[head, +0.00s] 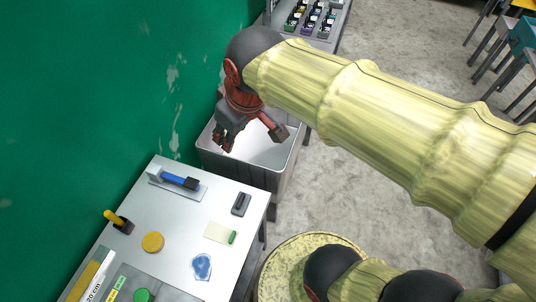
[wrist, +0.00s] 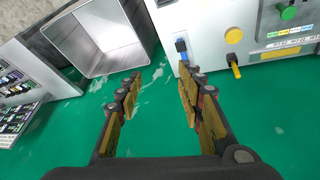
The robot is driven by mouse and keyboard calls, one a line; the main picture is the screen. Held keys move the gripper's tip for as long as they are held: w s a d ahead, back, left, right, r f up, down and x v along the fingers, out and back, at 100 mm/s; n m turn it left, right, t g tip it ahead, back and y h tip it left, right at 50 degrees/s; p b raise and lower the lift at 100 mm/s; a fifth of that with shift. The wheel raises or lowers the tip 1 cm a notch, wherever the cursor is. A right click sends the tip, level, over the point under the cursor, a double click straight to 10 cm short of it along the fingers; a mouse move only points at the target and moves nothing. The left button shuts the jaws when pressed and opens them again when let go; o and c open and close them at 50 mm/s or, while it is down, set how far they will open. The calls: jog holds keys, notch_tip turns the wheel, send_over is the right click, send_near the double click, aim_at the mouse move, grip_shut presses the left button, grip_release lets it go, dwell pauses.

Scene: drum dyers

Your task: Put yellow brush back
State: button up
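A yellow-handled item (head: 112,216), which looks like the yellow brush, stands tilted in or against a small dark block at the left edge of the white table (head: 185,225). It also shows in the wrist view (wrist: 235,67), at the right. A blue brush-like item (head: 180,180) lies on a pale holder near the far end of the table. My gripper (head: 250,138) is open and hangs over the grey bin beyond the table. In the wrist view (wrist: 160,76), its fingers are apart with nothing between them.
The open grey bin (head: 287,160) stands past the table's far end. A yellow disc (head: 152,242), a dark block (head: 241,204), a blue patch (head: 201,267) and a green-tipped pale piece (head: 220,233) lie on the table. A green wall (head: 90,90) runs along the left.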

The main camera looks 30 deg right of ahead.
jog(key=s+d+f+m+t, duration=0.1)
jog(key=s+d+m, duration=0.3)
jog(key=s, duration=0.4)
jog(key=shift+f+m+h, duration=0.3)
jog(key=shift+f, duration=0.5)
jog(key=shift+d, duration=0.1)
notch_tip(320, 180, down, 18)
jog(key=b, duration=1.7)
jog(key=shift+r+b, duration=0.15)
jog(key=shift+b, duration=0.25)
jog(key=shift+c, duration=0.5)
jog(key=shift+c, duration=0.5)
